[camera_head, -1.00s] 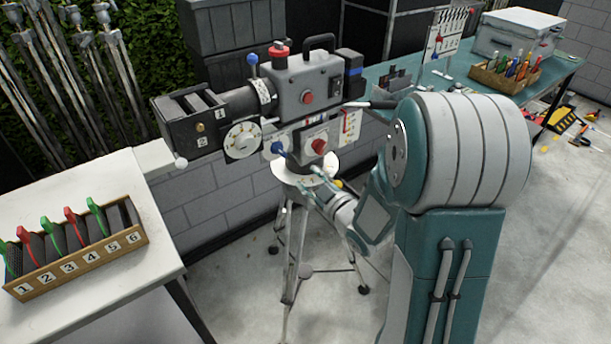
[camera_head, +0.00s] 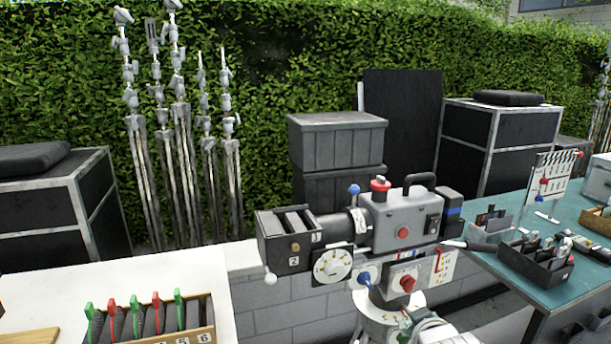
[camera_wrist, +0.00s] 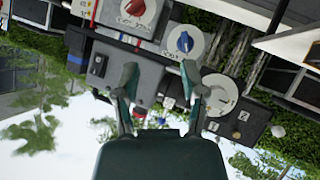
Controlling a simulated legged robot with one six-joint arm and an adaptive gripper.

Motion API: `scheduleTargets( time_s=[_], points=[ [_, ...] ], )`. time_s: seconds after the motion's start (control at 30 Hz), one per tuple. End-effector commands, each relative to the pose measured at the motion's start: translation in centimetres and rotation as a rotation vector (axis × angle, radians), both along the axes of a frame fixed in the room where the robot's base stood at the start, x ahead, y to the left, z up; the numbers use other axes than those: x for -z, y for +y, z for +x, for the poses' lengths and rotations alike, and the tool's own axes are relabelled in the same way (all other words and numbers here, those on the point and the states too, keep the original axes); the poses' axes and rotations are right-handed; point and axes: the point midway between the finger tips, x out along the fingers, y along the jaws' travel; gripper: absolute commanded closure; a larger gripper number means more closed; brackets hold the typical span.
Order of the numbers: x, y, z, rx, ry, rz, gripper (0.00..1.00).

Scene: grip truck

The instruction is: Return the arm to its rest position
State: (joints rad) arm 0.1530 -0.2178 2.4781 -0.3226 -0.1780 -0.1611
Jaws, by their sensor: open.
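My gripper (camera_wrist: 160,70) shows in the wrist view with its two dark fingers spread apart and nothing between them. Behind the fingers is the grey film camera (camera_wrist: 110,58), which appears upside down there, with a red knob (camera_wrist: 134,9) and a blue knob (camera_wrist: 182,42) near the top. In the head view the film camera (camera_head: 400,218) stands upright at centre right. A pale piece of my arm shows at the bottom edge below it. The gripper's fingers cannot be made out in the head view, and most of the arm is out of frame.
A white table (camera_head: 35,293) at left holds a numbered wooden rack (camera_head: 212,338) with red and green clips. A teal table (camera_head: 540,300) at right carries a black tool box (camera_head: 535,262). Dark cases (camera_head: 335,145), light stands (camera_head: 182,120) and a hedge stand behind.

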Motion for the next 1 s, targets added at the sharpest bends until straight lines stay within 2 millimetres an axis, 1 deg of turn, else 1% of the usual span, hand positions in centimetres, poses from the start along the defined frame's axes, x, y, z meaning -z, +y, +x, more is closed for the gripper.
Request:
scheduleTargets(
  time_s=[0.03,0.17,0.23,0.37,0.4,0.5,0.6,0.73,1.0],
  points=[
    [-0.8,0.3,-1.2,0.028,0.029,0.02,0.46],
    [-1.6,0.9,-4.8,0.106,0.139,0.089,0.46],
    [-2.0,1.5,-7.0,0.141,0.199,0.131,0.46],
    [-2.5,2.8,-11.4,0.193,0.319,0.213,0.46],
    [-2.6,3.3,-12.8,0.205,0.355,0.238,0.46],
    [-2.8,4.3,-15.8,0.224,0.438,0.291,0.46],
    [-2.8,5.1,-18.0,0.234,0.499,0.324,0.46],
    [-2.8,5.4,-19.2,0.24,0.533,0.34,0.46],
    [-2.7,5.4,-19.2,0.241,0.536,0.34,0.46]
  ],
)
